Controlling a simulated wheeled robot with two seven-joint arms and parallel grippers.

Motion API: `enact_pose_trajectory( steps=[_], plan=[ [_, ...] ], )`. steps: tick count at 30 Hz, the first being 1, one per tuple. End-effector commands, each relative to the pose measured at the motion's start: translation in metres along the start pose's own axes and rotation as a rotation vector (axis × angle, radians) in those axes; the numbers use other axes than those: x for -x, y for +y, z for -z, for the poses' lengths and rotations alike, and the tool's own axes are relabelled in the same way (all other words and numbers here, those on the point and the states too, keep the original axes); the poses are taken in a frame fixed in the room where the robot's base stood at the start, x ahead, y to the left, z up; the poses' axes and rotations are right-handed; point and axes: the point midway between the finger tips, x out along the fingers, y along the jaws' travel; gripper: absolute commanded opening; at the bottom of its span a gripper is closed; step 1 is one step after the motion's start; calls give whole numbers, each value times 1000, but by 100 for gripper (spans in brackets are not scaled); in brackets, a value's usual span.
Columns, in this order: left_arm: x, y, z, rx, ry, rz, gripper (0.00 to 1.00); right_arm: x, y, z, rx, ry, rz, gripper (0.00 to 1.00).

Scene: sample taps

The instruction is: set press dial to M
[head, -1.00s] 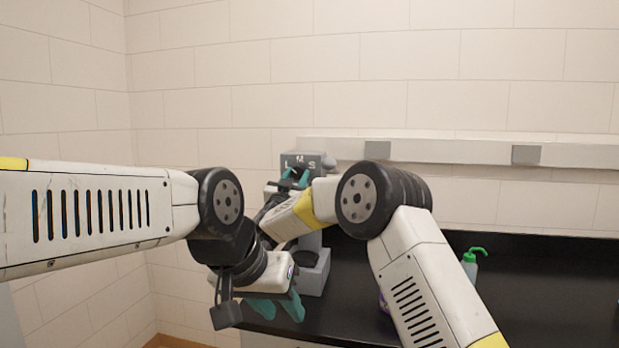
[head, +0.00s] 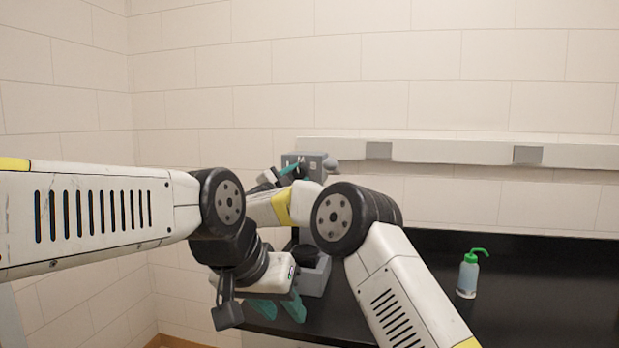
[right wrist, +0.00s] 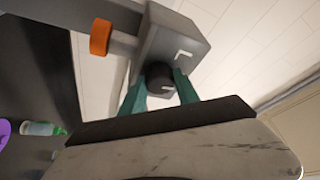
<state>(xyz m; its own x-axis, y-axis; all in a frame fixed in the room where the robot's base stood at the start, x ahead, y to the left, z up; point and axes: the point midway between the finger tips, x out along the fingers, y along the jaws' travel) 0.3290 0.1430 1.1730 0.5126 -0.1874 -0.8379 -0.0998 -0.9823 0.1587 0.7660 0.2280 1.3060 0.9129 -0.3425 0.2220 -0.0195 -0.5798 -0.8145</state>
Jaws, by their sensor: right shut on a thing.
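The grey press (head: 308,158) stands at the left end of the black bench, partly hidden behind my arms. Its dial (right wrist: 160,82) is a dark round knob on the press face, with a small pale mark. A white letter, which looks like an L, shows on the face beside it in the right wrist view. My right gripper (right wrist: 160,88) is shut on the dial, one teal finger on each side; in the head view the gripper (head: 289,170) is tilted at the press head. The dial's setting cannot be read. My left gripper (head: 278,309) hangs lower, open and empty, near the bench's front edge.
A wash bottle with a green cap (head: 468,273) stands on the black bench (head: 540,290) to the right. An orange-ended part (right wrist: 100,37) sticks out from the press. A purple object (right wrist: 4,132) shows at the wrist view's left edge. A pale wall rail (head: 450,150) runs behind.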

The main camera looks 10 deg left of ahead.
Motion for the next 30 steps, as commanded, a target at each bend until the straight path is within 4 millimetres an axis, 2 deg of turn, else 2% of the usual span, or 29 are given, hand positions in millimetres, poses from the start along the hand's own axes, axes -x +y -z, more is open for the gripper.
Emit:
enact_pose_trajectory(
  steps=[9, 23, 24, 26, 30],
  plan=[
    [0, 0, 0, 0, 0, 0, 36, 0, 0, 0, -79, 2, -35, 0],
    [0, 0, 0, 0, 0, 0, 36, 0, 0, 0, -88, 2, -39, 0],
    [0, 0, 0, 0, 0, 0, 36, 0, 0, 0, -87, 2, -39, 45],
    [0, 0, 0, 0, 0, 0, 36, 0, 0, 0, -87, 2, -39, 57],
    [0, 0, 0, 0, 0, 0, 36, 0, 0, 0, -87, 1, -38, 59]
  ],
)
